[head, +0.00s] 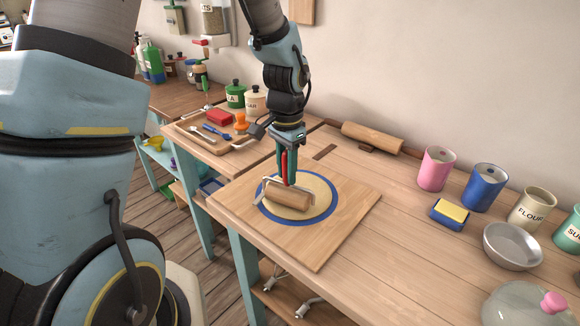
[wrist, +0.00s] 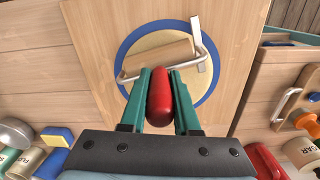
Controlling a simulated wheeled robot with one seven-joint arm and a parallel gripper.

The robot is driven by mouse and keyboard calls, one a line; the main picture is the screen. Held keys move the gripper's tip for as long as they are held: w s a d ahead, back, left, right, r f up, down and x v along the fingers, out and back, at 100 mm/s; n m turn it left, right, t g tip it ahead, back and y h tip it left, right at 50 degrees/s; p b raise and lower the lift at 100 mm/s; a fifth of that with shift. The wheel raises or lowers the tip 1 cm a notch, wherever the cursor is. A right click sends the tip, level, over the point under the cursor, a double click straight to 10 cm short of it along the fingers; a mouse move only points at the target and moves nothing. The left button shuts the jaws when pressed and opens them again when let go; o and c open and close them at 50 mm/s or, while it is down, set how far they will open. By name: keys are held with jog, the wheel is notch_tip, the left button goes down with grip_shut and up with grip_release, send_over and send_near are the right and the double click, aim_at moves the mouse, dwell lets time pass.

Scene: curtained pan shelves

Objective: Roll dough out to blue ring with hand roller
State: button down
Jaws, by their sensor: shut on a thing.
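The hand roller has a wooden cylinder (head: 288,194) on a metal frame and a red handle (wrist: 160,98). My gripper (head: 287,180) is shut on the red handle, with a green finger on each side of it. The roller's cylinder lies over the pale round dough (head: 313,188), touching or very close to it. The dough sits inside the blue ring (head: 331,211) on a wooden board (head: 345,230). The dough reaches close to the ring where it shows. The cylinder and frame hide part of the dough and ring.
A large rolling pin (head: 372,137) rests at the back by the wall. A tray (head: 190,137) with small tools stands left of the board. Cups, a blue-and-yellow sponge (head: 450,213) and a metal bowl (head: 512,246) stand to the right. The table between board and cups is clear.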

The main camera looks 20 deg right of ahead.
jog(key=shift+w+d, duration=0.1)
jog(key=shift+w+d+f, duration=0.2)
jog(key=shift+w+d, duration=0.9)
jog(key=shift+d, duration=0.1)
jog(key=shift+w+d+r+p, duration=0.1)
jog(key=shift+w+d+p, duration=0.2)
jog(key=shift+w+d, duration=1)
jog(key=shift+w+d+f, duration=0.2)
jog(key=shift+w+d, duration=0.85)
jog(key=shift+d, duration=0.15)
